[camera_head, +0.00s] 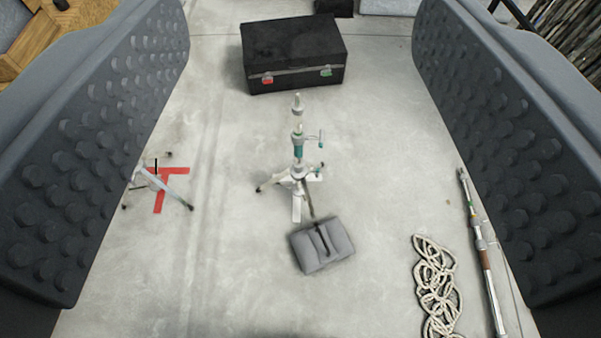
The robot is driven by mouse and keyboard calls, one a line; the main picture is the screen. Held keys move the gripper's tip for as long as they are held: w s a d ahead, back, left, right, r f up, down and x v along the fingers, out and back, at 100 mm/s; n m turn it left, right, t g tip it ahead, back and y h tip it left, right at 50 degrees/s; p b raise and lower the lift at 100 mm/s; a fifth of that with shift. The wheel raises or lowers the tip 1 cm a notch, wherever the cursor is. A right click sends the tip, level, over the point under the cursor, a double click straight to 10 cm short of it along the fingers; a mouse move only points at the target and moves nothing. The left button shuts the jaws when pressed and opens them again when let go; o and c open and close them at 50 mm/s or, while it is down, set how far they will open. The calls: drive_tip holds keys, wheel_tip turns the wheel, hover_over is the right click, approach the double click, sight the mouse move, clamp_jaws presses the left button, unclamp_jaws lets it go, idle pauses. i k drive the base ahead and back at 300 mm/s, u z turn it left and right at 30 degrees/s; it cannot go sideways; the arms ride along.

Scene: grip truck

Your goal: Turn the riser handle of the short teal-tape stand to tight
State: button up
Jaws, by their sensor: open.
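The short stand with teal tape (298,152) stands upright on spread legs in the middle of the floor. Its riser handle (321,138) sticks out to the right of the column, just above the teal band. How tight it is cannot be told. My gripper (301,130) is open, with one large studded grey finger at each side of the picture. The stand shows between the fingers, ahead and apart from them. Nothing is held.
A grey sandbag (323,245) lies by the stand's front leg. A black case (293,55) stands behind. Coiled rope (436,285) and a pole (481,245) lie at right. Another stand (158,183) is at left by red tape (168,171). Floor left of the sandbag is clear.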

sight(321, 145)
drive_tip(key=z, duration=0.55)
drive_tip(key=i, duration=0.9)
drive_tip(key=u, duration=0.9)
